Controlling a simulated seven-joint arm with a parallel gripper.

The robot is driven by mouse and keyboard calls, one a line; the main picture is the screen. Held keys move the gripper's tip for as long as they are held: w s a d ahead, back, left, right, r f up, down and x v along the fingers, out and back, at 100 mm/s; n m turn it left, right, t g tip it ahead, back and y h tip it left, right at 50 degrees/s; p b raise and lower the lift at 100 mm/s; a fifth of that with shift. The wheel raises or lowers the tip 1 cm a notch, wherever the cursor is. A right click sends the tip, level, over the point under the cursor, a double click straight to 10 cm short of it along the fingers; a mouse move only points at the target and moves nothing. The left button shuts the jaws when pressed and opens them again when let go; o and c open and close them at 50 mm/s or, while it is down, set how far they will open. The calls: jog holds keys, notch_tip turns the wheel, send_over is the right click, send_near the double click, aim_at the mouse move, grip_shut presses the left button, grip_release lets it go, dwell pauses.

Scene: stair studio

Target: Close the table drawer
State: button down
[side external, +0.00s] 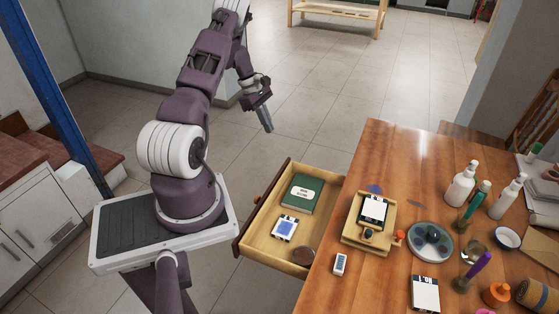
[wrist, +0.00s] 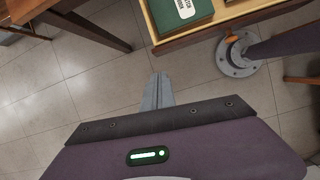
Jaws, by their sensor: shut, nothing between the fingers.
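The table drawer (side external: 260,238) is pulled out from the left side of the wooden table (side external: 386,143). It holds a green book (side external: 300,194), a small white and blue card-like item (side external: 285,228) and a round item at its front right corner. My gripper (side external: 268,128) is shut and empty, pointing down beyond the drawer's far end, apart from it. In the wrist view my gripper (wrist: 158,76) shows its fingers together over the floor. There the drawer (wrist: 158,38) and its green book (wrist: 180,12) are at the top, ahead of the fingertips.
The tabletop carries a wooden tray (side external: 352,238), a round dish (side external: 419,231), white bottles (side external: 460,186) and small items. The tiled floor (side external: 320,100) beyond the drawer is clear. White cabinets (side external: 35,205) stand at the left and a wooden bench (side external: 335,14) at the back.

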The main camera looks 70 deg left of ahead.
notch_tip(320, 180, down, 4)
jog(key=s+a+f+n, duration=0.1)
jog(key=s+a, duration=0.1)
jog(key=s, duration=0.1)
jog(key=w+d+f, duration=0.5)
jog(key=d+f, duration=0.1)
jog(key=f, duration=0.2)
jog(key=shift+w+f, duration=0.25)
jog(key=shift+w, duration=0.15)
send_near(334, 186)
jog(key=x, duration=0.5)
jog(key=shift+w+d, duration=0.1)
